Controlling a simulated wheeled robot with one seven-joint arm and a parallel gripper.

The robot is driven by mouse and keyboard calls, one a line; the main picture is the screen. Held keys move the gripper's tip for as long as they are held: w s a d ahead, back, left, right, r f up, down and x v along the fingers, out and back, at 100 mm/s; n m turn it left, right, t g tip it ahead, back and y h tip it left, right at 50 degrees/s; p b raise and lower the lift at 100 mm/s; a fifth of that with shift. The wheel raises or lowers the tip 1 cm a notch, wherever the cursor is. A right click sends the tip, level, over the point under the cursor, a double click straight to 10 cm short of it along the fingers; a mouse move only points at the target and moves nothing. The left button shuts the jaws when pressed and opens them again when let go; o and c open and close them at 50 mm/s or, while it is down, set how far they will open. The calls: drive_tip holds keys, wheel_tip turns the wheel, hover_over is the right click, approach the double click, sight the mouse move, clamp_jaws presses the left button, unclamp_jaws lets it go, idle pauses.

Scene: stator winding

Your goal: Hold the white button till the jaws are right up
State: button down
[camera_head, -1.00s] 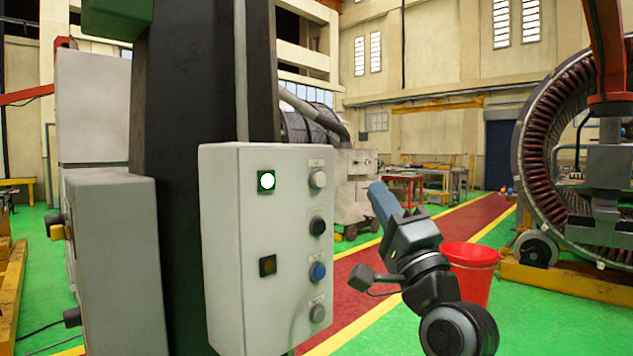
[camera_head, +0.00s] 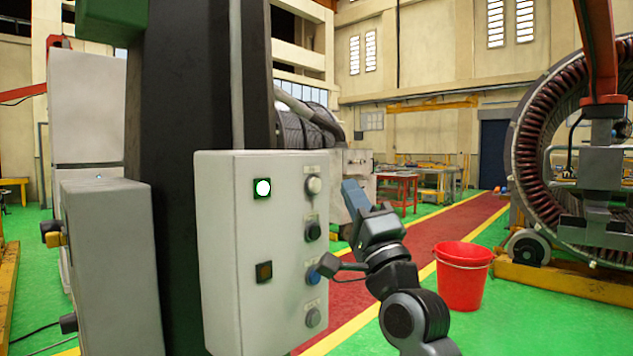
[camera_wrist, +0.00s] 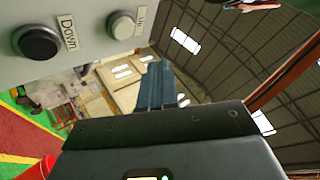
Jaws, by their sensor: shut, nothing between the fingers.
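The control box (camera_head: 223,262) is grey and carries a column of buttons on its right part. The white button (camera_head: 313,186) is at the top; in the wrist view the white button (camera_wrist: 122,25) has a label reading "Up" beside it. The black button (camera_head: 313,231) sits below it, and the wrist view shows the black button (camera_wrist: 38,42) labelled "Down". My gripper (camera_head: 350,186) is shut and empty, to the right of the white button and apart from it in the head view. In the wrist view my gripper (camera_wrist: 157,70) points up, right of and below the white button.
A lit green-framed lamp (camera_head: 262,188) and an unlit amber lamp (camera_head: 264,271) are on the box. A blue button (camera_head: 313,275) and a grey button (camera_head: 313,317) sit lower. A red bucket (camera_head: 461,280) stands on the floor at right, near the large stator (camera_head: 530,140).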

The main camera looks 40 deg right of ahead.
sight(315, 185)
drive_tip(key=shift+w+a+p, duration=0.1)
drive_tip(key=shift+w+p, duration=0.25)
drive_tip(key=shift+w, duration=1.7)
drive_tip(key=shift+w, duration=0.15)
idle(0.4)
drive_tip(key=shift+w, duration=0.25)
